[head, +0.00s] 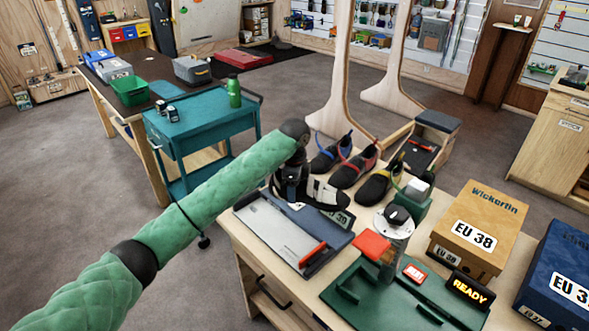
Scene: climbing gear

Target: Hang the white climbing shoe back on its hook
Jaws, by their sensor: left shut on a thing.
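My left arm comes in from the left in a green quilted sleeve. Its dark left gripper (297,188) is shut on the white climbing shoe (321,191), which has dark stripes. The shoe is over the grey-and-blue measuring tray (274,238) marked EU 39; I cannot tell if it touches the tray. The gripper and wrist hide part of the shoe. Dark shoes with a blue loop (330,157), a red loop (352,169) and a yellow loop (376,187) stand just behind and to the right. I cannot make out the shoe's hook. My right gripper is not in view.
On the workbench are a green tray (385,308) with a READY display (469,289), a round-topped device (394,225), a tan EU 38 box (483,226) and a blue box (565,270). A tall curved wooden frame (338,75) stands behind. A teal cart (203,128) stands left.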

